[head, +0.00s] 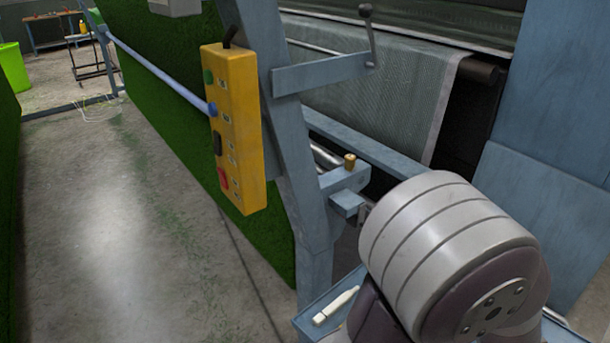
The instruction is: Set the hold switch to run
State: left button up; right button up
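A yellow control box (243,130) is fixed to the blue-grey machine post, left of the picture's middle. Its left face carries a green button (208,76), a blue knob (213,109), a black switch (217,144) and a red button (223,178), from top to bottom. The labels beside them are too small to read, so I cannot tell which control is the hold switch or how it is set. One of my arms fills the lower right as a large grey link. Neither gripper can be made out in this view.
Green turf (170,90) hangs behind the box, with a pale bar crossing it. A crank handle (369,35) and mesh roll (380,95) are at the upper right. A white tool (336,305) lies on a blue surface below. The concrete floor (100,220) at left is clear.

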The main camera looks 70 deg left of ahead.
aim_at(224, 182)
jog(key=u, duration=2.8)
